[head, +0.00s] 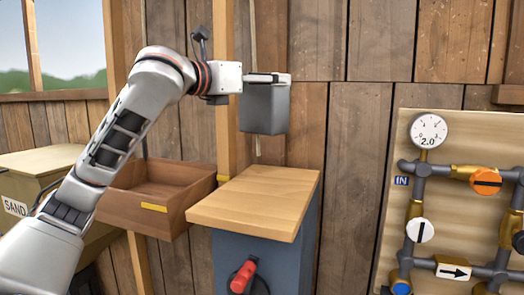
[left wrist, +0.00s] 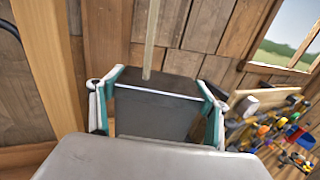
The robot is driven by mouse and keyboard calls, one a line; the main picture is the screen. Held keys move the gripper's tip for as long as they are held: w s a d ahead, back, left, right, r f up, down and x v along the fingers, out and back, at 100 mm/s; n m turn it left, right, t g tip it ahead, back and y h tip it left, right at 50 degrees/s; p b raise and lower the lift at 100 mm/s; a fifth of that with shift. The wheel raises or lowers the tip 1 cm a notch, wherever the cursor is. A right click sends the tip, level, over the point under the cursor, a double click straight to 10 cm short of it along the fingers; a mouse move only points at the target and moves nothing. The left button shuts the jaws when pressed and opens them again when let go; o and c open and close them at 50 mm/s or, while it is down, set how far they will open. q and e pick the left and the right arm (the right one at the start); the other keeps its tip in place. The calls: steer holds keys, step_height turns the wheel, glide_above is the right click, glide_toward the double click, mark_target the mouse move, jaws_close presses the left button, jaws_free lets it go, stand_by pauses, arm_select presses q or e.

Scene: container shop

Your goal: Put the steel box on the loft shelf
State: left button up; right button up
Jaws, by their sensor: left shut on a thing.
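The steel box (head: 264,110) is a dark grey block held up in the air in the head view, above and behind the wooden-topped cabinet. My left gripper (head: 272,78) is shut on its upper part. In the left wrist view the box (left wrist: 152,115) sits between my two teal-lined fingers, with its dark top facing the wall. My right gripper is not in view. I cannot make out a loft shelf for certain in either view.
A blue-grey cabinet with a wooden top (head: 255,200) stands below the box, its top clear. An empty wooden tray (head: 150,215) is to its left. A pipe board with a gauge (head: 428,130) is at right. A thin cord (head: 253,45) hangs near the box.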

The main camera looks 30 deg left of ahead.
mark_target(254, 128)
arm_select(q)
step_height(254, 128, down, 10)
steer(key=shift+r, duration=0.15)
steer(key=shift+f, duration=0.55)
step_height(254, 128, down, 4)
steer(key=shift+r, duration=0.1)
steer(key=o, duration=2.1)
